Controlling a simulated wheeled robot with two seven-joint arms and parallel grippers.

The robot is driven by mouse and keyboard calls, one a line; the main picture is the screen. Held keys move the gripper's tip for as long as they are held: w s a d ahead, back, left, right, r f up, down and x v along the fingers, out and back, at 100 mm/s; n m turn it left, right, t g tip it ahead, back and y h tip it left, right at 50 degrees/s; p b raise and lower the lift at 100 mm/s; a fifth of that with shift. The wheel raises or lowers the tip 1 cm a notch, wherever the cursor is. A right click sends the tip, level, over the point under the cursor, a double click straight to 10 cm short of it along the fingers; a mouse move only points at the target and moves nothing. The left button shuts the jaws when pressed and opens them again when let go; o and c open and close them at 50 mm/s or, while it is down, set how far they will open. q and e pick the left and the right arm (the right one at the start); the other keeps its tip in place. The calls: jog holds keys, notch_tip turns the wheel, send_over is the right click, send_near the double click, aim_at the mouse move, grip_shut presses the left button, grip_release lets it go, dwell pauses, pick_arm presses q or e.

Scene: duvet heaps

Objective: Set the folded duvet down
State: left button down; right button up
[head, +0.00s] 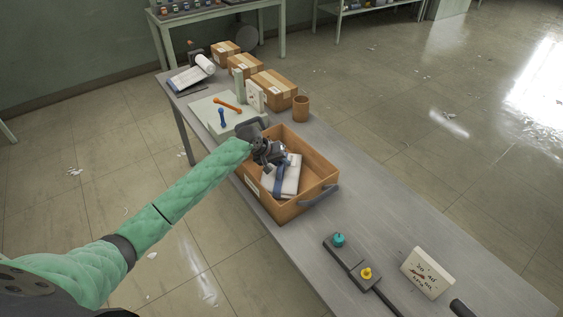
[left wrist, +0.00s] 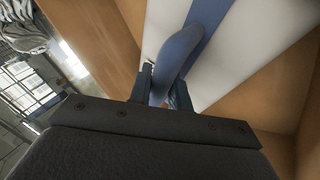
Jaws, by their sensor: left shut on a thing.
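The folded duvet (head: 293,175) is a white bundle with a blue band (head: 278,184) around it. It lies inside the open orange-brown box (head: 318,162) on the grey table. My left gripper (head: 272,162) reaches into the box and is shut on the blue band. In the left wrist view my left gripper (left wrist: 166,92) has the blue band (left wrist: 208,25) between its fingers, with the white duvet (left wrist: 245,58) behind it and the box wall (left wrist: 98,35) beside it. Whether the duvet touches the box floor is hidden. My right gripper is out of view.
The grey table (head: 380,210) carries several cardboard cartons (head: 274,88), a brown cup (head: 301,108) and a pale board (head: 215,113) with tools behind the box. A dark control box (head: 352,262) and a cream sign block (head: 427,272) stand nearer. Bare tabletop lies right of the box.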

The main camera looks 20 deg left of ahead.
aim_at(274, 173)
pick_arm(q)
jog(key=c, duration=1.3)
grip_release()
jog(key=shift+f, duration=0.1)
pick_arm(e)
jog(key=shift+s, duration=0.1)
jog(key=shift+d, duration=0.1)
pick_arm(q)
jog(key=shift+s+a+r, duration=0.15)
jog(key=shift+a+r, duration=0.1)
jog(key=shift+r, duration=0.15)
jog(key=b+v, duration=0.2)
jog(key=v, duration=0.2)
jog(key=shift+s+r, duration=0.1)
jog(key=b+v, duration=0.2)
jog(key=v, duration=0.5)
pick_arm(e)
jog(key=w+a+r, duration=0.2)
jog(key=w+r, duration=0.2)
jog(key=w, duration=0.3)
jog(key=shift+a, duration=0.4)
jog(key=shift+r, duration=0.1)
